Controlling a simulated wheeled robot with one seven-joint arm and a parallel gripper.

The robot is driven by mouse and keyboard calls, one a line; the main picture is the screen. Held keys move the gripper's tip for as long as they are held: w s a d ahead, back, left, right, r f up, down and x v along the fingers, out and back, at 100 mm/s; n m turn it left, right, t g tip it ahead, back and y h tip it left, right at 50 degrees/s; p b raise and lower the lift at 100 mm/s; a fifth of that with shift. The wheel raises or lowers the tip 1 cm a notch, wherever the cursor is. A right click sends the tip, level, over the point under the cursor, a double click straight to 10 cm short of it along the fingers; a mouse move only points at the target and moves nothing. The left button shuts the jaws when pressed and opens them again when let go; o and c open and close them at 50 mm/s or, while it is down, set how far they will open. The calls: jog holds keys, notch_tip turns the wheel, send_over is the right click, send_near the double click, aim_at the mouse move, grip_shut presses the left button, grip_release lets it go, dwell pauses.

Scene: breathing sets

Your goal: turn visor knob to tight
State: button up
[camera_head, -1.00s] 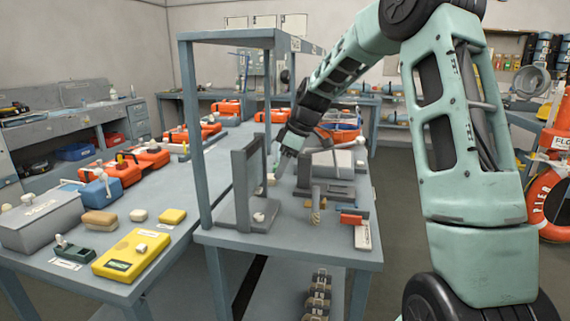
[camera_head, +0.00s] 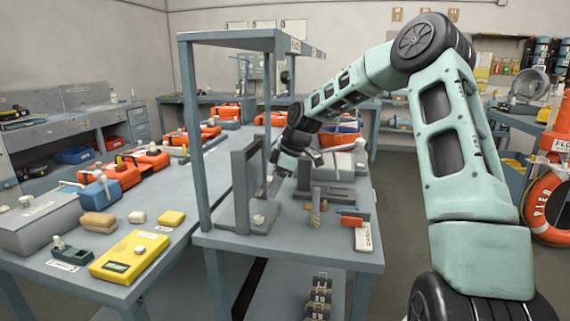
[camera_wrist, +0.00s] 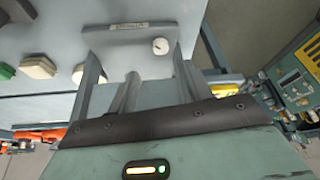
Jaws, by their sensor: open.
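A grey upright frame stand (camera_head: 240,190) stands on the near bench, with a small round pale knob (camera_head: 258,218) low on its front. In the wrist view a grey plate (camera_wrist: 112,52) with a label carries a round white knob (camera_wrist: 160,46) that has a dark mark; it appears to be the same knob. I cannot read its setting. My gripper (camera_head: 272,188) points down just right of the stand's upright, above the knob's height. In the wrist view its fingers (camera_wrist: 138,62) are apart with nothing clearly held, and the knob lies beyond them, towards the right finger.
A grey clamp-like fixture (camera_head: 325,190) and a red-and-white block (camera_head: 362,235) stand right of my gripper. A shelf post (camera_head: 190,130) rises left of the stand. A yellow device (camera_head: 130,257) lies on the left bench.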

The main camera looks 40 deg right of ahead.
aim_at(260, 217)
jog(key=shift+m, duration=0.4)
jog(key=x, duration=1)
jog(key=shift+a+f, duration=0.2)
jog(key=shift+f, duration=0.1)
jog(key=m+t+h, duration=0.1)
jog(key=m, duration=0.2)
jog(key=shift+s+a+b, duration=0.1)
jog(key=shift+a+b, duration=0.1)
jog(key=shift+b, duration=0.2)
jog(key=m, duration=0.2)
jog(key=m+h+b, duration=0.1)
jog(key=m, duration=0.1)
jog(key=shift+a+r+t+h, duration=0.15)
jog(key=shift+r+t+h, duration=0.15)
jog(key=shift+t, duration=0.1)
jog(key=n, duration=0.1)
jog(key=n+y+p, duration=0.1)
jog(key=shift+d+n, duration=0.25)
jog(key=shift+n, duration=0.15)
jog(key=n, duration=0.1)
jog(key=n+g+y, duration=0.1)
jog(key=n, duration=0.1)
jog(key=n+p, duration=0.1)
jog(key=shift+w+d+f+n+g+y, duration=0.1)
jog(key=shift+w+d+n+g+y, duration=0.1)
jog(key=shift+w+n+g+y, duration=0.1)
jog(key=v, duration=1.7)
jog(key=shift+d, duration=0.1)
